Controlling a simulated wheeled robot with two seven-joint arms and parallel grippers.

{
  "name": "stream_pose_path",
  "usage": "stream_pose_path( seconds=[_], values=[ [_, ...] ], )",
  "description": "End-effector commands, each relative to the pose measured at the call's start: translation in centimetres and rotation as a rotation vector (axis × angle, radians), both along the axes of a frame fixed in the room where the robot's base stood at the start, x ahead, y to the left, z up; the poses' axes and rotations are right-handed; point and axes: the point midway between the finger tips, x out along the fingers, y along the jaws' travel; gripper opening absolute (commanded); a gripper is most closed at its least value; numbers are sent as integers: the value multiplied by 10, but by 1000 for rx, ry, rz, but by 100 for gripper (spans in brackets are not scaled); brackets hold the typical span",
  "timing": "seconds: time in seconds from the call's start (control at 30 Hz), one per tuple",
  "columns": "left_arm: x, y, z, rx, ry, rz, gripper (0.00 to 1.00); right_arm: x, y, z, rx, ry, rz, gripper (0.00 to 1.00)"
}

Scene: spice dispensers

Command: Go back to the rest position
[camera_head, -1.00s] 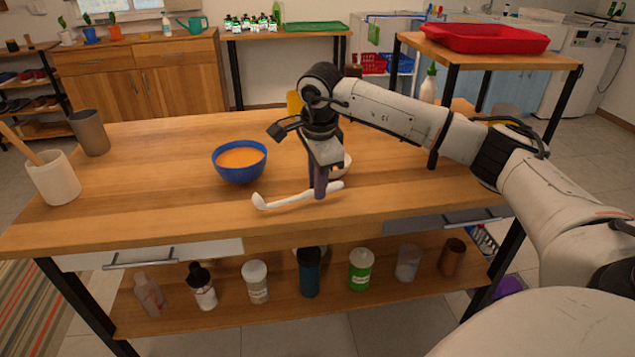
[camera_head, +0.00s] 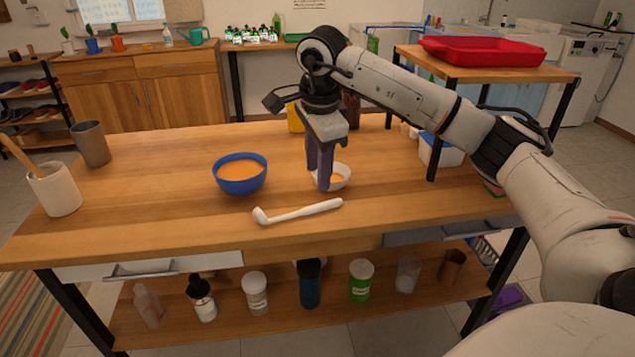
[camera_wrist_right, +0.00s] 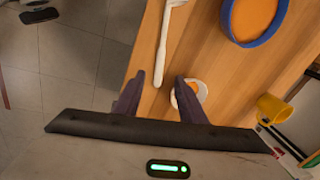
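My right gripper (camera_head: 320,185) is raised above the wooden table (camera_head: 150,215), in front of a small white bowl with orange contents (camera_head: 342,177). In the right wrist view its two fingers (camera_wrist_right: 160,95) are apart with nothing between them. A white ladle-like utensil (camera_head: 298,212) lies on the table just nearer than the gripper, apart from it; it also shows in the wrist view (camera_wrist_right: 164,45). A blue bowl with orange contents (camera_head: 240,187) stands to the left. My left gripper is not in view.
A grey cup (camera_head: 92,145) and a white holder with a wooden utensil (camera_head: 54,192) stand at the table's left. A yellow cup (camera_wrist_right: 272,108) and a raised shelf with a red tray (camera_head: 482,50) stand at the right. Several bottles and jars line the lower shelf.

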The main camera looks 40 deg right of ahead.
Motion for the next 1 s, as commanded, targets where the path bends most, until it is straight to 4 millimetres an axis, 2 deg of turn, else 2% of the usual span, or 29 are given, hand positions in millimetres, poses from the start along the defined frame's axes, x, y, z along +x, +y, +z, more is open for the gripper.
stream_pose_path(
  seconds=[0.1, 0.27, 0.47, 0.57, 0.67, 0.77, 0.8, 0.87, 0.9, 0.97, 1.0],
  values=[
    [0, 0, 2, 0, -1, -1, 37, -2, 2, 14, 0, -2, 0, 37],
    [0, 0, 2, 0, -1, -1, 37, -3, 3, 19, 0, 1, 0, 37],
    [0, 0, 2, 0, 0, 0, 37, -3, 6, 17, 8, 2, 4, 37],
    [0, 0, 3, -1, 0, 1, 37, -1, 26, 4, 62, 5, 30, 37],
    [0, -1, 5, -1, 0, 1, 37, 1, 73, -22, 193, 13, 73, 37],
    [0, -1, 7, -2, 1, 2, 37, -6, 142, -49, 401, 35, 108, 37],
    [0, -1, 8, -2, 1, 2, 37, -11, 172, -58, 498, 49, 109, 37],
    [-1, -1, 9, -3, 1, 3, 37, -22, 216, -67, 653, 77, 100, 37],
    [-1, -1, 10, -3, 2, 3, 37, -30, 246, -70, 763, 100, 82, 37],
    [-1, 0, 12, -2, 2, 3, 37, -44, 290, -69, 946, 146, 33, 37],
    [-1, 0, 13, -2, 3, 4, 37, -54, 319, -65, 1082, 185, -17, 37]
  ],
)
